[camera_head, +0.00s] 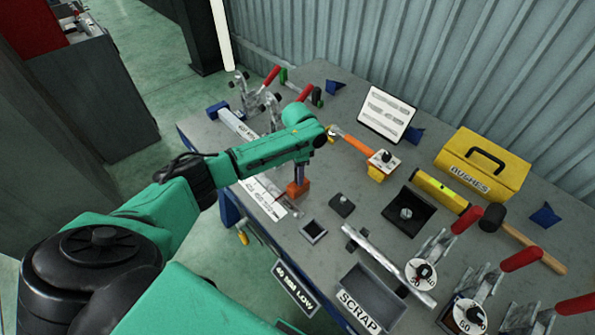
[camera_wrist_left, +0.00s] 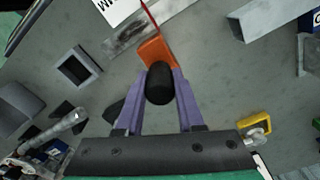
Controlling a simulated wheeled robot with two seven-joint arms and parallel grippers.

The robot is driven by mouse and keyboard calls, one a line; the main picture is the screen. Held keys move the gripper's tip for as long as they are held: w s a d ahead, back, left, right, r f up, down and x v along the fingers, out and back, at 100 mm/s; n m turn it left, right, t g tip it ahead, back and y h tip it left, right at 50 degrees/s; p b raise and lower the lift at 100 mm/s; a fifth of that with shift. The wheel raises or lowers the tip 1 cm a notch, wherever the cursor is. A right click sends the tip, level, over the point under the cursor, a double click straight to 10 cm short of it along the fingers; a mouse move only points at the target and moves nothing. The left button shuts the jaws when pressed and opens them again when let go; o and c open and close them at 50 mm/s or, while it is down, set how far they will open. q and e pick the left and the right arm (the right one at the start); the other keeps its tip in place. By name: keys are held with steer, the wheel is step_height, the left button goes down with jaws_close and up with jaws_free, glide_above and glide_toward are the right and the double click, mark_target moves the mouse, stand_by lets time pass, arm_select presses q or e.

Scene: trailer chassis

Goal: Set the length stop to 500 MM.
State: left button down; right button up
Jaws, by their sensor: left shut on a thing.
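The length stop is an orange block (camera_head: 297,189) on a metal rail (camera_head: 284,204) beside a white scale plate (camera_head: 260,196). In the left wrist view the stop's orange body (camera_wrist_left: 157,50) has a black knob (camera_wrist_left: 159,84) and a thin red pointer reaching to the scale (camera_wrist_left: 112,8). My left gripper (camera_head: 299,176) is above the stop, shut on the black knob, with its purple fingers on both sides. The scale figures are too small or cut off to read the setting. My right gripper is not in view.
Red-handled clamps (camera_head: 262,92) stand behind my left arm. A square frame (camera_head: 313,230), a black tray (camera_head: 408,212), the SCRAP tray (camera_head: 371,290) and a silver bar (camera_head: 385,262) lie to the right. A yellow BUSHES box (camera_head: 484,165) is at the far right.

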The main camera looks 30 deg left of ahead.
arm_select(q)
steer(key=c, duration=0.8)
jaws_free()
steer(key=shift+s+d+f, duration=0.1)
steer(key=shift+d, duration=0.15)
steer(key=shift+o, duration=1.4)
step_height(320, 180, up, 15)
steer(key=b, duration=0.2)
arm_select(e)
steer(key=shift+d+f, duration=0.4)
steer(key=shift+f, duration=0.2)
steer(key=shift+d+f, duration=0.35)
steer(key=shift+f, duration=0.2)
arm_select(q)
steer(key=shift+f, duration=0.15)
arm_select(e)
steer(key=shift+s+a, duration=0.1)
